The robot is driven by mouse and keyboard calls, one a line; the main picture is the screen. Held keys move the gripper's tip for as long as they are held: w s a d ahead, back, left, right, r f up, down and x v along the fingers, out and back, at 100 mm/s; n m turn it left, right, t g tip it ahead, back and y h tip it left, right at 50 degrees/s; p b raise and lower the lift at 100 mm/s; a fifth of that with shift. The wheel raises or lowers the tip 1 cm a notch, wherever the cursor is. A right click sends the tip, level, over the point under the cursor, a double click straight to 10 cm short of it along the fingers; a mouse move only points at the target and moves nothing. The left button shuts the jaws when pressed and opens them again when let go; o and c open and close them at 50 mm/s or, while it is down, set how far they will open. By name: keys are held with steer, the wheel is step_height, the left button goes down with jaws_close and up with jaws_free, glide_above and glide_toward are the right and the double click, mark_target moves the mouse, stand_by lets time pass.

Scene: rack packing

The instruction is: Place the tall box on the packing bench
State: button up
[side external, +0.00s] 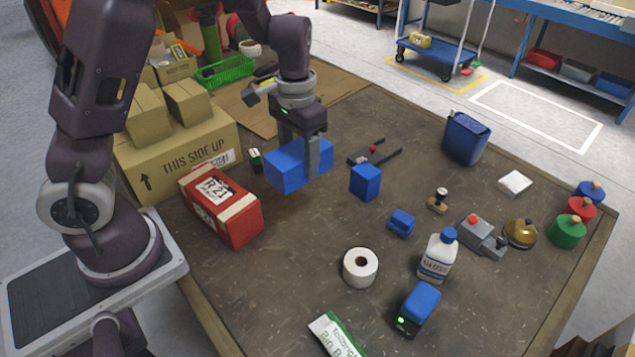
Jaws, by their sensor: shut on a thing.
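My gripper (305,152) is shut on a larger blue box (284,166), with one finger across its near face. The held box lies lengthwise, its long side roughly level, over the left middle of the brown bench (300,242). I cannot tell for sure whether its underside touches the bench. A smaller blue box (366,183) stands upright on the bench just right of the held one, apart from it. The far finger and part of the held box's top are hidden by the gripper.
A red-and-white carton (222,205) and stacked cardboard boxes (177,155) stand close on the left. A dark forked tool (374,155) lies behind the small blue box. A paper roll (360,267), white bottle (438,256) and blue jug (465,138) stand to the right. The front middle is mostly clear.

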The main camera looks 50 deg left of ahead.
steer(key=w+a+f+n, duration=0.3)
steer(key=w+a+n, duration=0.5)
steer(key=n, duration=0.5)
steer(key=w+a+f+n, duration=0.3)
steer(key=w+a+n, duration=0.5)
steer(key=n, duration=0.5)
steer(key=shift+w+a, duration=0.15)
steer(key=shift+a, duration=0.6)
step_height(320, 180, down, 10)
steer(key=shift+r, duration=0.15)
steer(key=shift+f, duration=0.2)
steer(key=o, duration=1.7)
steer(key=shift+o, duration=0.2)
